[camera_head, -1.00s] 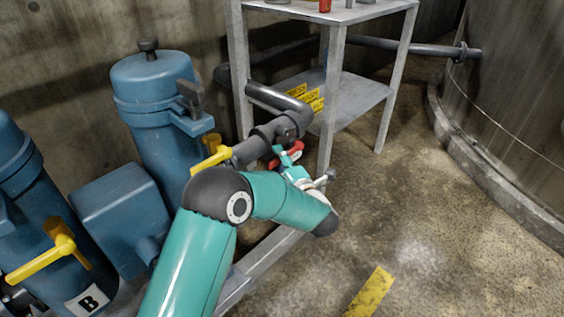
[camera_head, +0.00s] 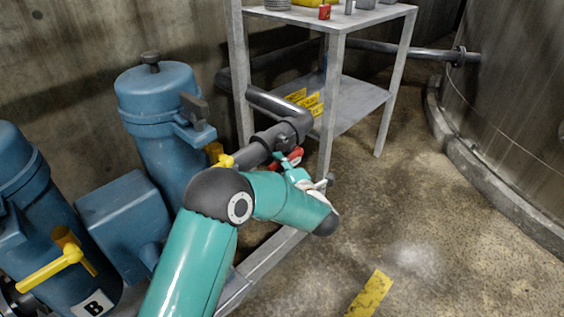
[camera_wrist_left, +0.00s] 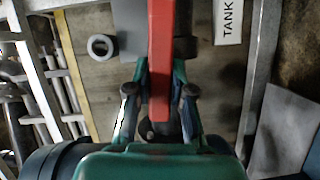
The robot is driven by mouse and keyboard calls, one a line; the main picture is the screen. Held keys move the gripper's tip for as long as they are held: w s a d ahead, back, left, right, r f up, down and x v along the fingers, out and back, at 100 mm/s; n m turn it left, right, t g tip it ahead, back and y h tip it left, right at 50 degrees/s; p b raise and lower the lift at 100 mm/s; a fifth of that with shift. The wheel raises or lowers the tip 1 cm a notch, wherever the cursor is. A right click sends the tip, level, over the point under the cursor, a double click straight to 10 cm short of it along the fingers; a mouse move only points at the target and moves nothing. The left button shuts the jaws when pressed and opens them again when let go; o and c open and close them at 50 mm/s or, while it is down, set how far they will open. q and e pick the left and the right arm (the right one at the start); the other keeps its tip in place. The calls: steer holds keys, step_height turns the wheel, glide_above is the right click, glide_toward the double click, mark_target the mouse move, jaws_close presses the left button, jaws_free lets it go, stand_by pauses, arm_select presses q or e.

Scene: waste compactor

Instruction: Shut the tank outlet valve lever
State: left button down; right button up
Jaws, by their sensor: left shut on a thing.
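The red valve lever (camera_head: 294,156) is partly hidden at the dark grey pipe in the head view. In the left wrist view the lever (camera_wrist_left: 161,55) is a long red bar, running from the top edge down between my fingers. My left gripper (camera_head: 287,159) reaches the lever from the front and is shut on it. In the wrist view its two fingers (camera_wrist_left: 160,80) flank the bar, one on each side. The bar hides part of the valve body behind it. My right gripper is not in view.
A grey metal shelf (camera_head: 345,97) stands behind the pipe (camera_head: 292,108). Blue housings (camera_head: 160,110) with yellow handles (camera_head: 52,265) are at left. A large tank (camera_head: 515,100) stands at right. The wrist view shows a label reading TANK (camera_wrist_left: 230,22). Floor is open at lower right.

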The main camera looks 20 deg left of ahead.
arm_select(q)
step_height(320, 180, up, 2)
steer(key=m+p, duration=0.2)
steer(key=p, duration=0.1)
steer(key=shift+w+g, duration=0.15)
steer(key=shift+g, duration=0.25)
steer(key=shift+h+p, duration=0.3)
steer(key=shift+p, duration=0.1)
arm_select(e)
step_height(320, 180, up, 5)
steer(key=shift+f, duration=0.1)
arm_select(q)
steer(key=shift+f, duration=0.1)
steer(key=c, duration=1)
jaws_free()
steer(key=shift+w, duration=0.1)
steer(key=shift+c, duration=0.2)
steer(key=shift+o, duration=0.2)
steer(key=shift+d, duration=0.1)
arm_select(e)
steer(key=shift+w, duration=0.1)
arm_select(q)
steer(key=v, duration=0.7)
steer(key=shift+s+d, duration=0.25)
steer(key=shift+d, duration=0.05)
